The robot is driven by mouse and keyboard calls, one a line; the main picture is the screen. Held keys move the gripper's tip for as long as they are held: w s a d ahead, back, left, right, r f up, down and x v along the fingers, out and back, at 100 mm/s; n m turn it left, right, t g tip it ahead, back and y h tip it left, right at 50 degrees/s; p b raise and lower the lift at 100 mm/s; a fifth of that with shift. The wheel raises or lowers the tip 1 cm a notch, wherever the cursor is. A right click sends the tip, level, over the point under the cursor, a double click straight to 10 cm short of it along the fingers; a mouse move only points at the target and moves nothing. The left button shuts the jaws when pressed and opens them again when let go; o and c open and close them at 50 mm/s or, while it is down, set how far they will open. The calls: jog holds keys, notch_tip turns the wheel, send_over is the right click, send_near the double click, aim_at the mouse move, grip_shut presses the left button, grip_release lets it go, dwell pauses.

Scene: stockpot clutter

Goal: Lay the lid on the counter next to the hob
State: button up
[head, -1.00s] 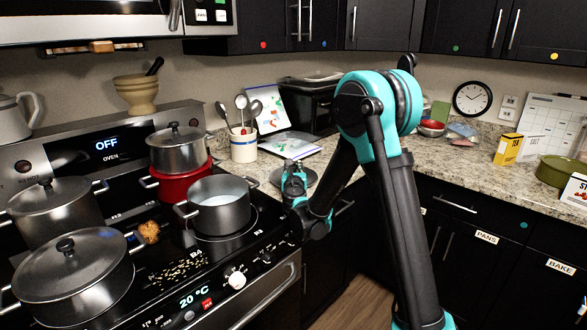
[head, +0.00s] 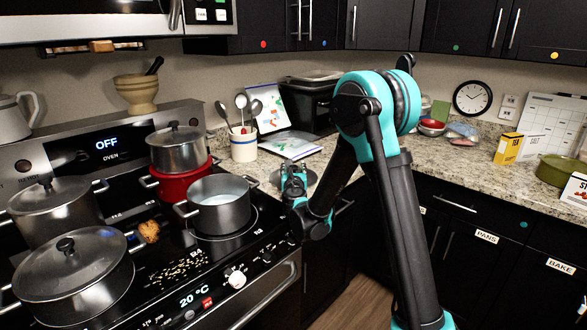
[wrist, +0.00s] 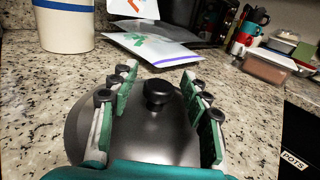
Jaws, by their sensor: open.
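The grey metal lid (wrist: 130,135) lies flat on the speckled counter (head: 345,150), just right of the hob (head: 190,275), with its black knob (wrist: 158,92) upward. The lid's edge (head: 312,179) shows beside my gripper in the head view. My gripper (head: 293,168) is over the lid; in the wrist view its fingers (wrist: 158,85) are open, one on each side of the knob, with a gap to it on both sides. An uncovered dark pot (head: 222,212) with pale contents stands on the hob's right front area.
Lidded pots (head: 72,265) fill the left of the hob, and a lidded pot (head: 178,150) sits on a red one (head: 184,184) behind. A utensil crock (head: 243,147) and a plastic bag (head: 290,144) are behind the lid. Counter right of the lid is clear.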

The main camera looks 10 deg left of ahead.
jog(key=s, duration=0.4)
jog(key=s+d, duration=0.1)
jog(key=s, duration=0.7)
jog(key=shift+d, duration=0.25)
jog(key=s+d+f+m+g+h, duration=0.2)
jog(key=s+d+m, duration=0.1)
jog(key=d+m, duration=0.5)
jog(key=s+d+f+m+g+h, duration=0.25)
jog(key=d+m, duration=0.35)
jog(key=d, duration=0.4)
jog(key=s+d+f+m+g+h, duration=0.2)
jog(key=s+d+m+g, duration=0.1)
jog(key=d+m, duration=0.55)
jog(key=s+d+f+m+g+y, duration=0.1)
jog(key=s+f+m+g+y, duration=0.1)
jog(key=s+m, duration=0.5)
jog(key=s+d+f+m+g+y, duration=0.1)
jog(key=s+f+m+g, duration=0.3)
jog(key=s, duration=0.8)
jog(key=shift+f+m+y, duration=0.65)
jog(key=shift+f+m, duration=0.4)
jog(key=shift+m, duration=0.9)
